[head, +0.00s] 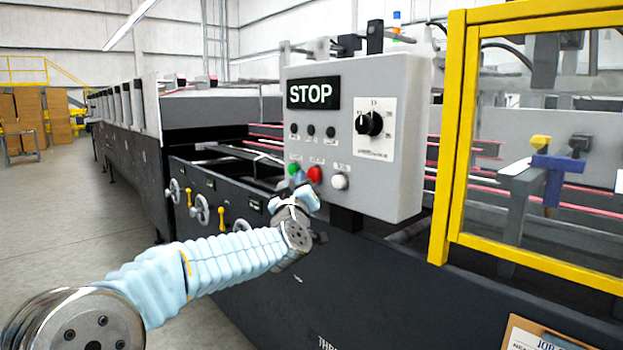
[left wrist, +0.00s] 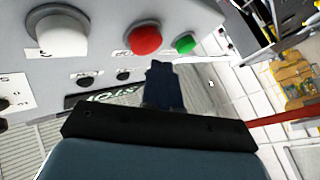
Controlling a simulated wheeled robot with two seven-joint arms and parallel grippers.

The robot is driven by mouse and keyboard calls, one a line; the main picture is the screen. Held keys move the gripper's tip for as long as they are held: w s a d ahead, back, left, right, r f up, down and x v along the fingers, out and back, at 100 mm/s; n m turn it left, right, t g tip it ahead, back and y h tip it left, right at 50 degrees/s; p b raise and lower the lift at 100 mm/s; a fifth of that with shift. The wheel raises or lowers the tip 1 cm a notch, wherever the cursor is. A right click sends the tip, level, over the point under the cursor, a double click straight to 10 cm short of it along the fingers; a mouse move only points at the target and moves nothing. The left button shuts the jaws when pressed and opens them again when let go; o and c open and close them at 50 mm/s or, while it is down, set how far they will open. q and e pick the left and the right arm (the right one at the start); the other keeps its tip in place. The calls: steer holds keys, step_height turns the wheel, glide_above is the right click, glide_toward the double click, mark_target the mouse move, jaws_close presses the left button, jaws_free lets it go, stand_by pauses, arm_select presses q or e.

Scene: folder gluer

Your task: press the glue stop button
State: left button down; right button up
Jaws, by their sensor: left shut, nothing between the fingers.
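A grey control box (head: 400,80) carries a lit STOP display (head: 313,93). Below the display is a row with a green button (head: 294,169), a red button (head: 315,175) and a white button (head: 340,181). Their labels are too small to read, so I cannot tell which is glue stop. My left gripper (head: 299,180) is shut and empty in front of the row, its tip by the green and red buttons. In the left wrist view the shut fingers (left wrist: 164,85) lie beside the red button (left wrist: 145,39) and green button (left wrist: 185,44); contact cannot be judged.
A dial (head: 369,123) sits on the box's right side, with small black knobs (head: 311,131) under the display. A yellow-framed guard (head: 454,130) stands to the right. The long dark machine (head: 240,195) runs back left, with handwheels on its side. The floor (head: 70,220) at left is clear.

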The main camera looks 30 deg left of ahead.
arm_select(q)
steer(key=s+b, duration=0.1)
steer(key=s+a, duration=0.1)
steer(key=s, duration=0.1)
steer(key=s+a+b, duration=0.1)
steer(key=shift+s+b, duration=0.3)
stand_by(0.8)
